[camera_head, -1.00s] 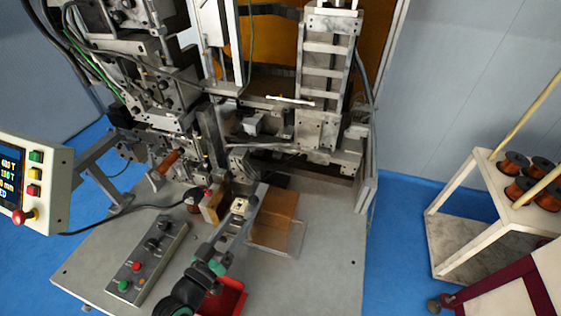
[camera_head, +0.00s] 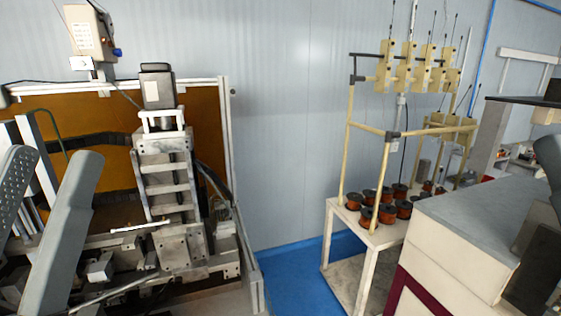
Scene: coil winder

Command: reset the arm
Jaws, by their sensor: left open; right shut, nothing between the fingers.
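My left gripper (camera_head: 54,156) is large and close at the left edge of the head view. Its two grey fingers point upward and stand apart, with a clear gap between them and nothing held. One finger shows a perforated inner face. Part of my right gripper (camera_head: 547,155) shows as a dark grey shape cut off by the right edge. It is shut and holds nothing that I can see. The two grippers are far apart, and most of both arms is out of view.
The coil winder (camera_head: 170,185) stands behind my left gripper, with an orange panel (camera_head: 105,110). A white stand (camera_head: 345,215) holds several copper spools (camera_head: 367,215) under yellow tensioners (camera_head: 405,65). A grey-topped cabinet (camera_head: 470,215) is at right. Blue floor (camera_head: 300,270) is clear between.

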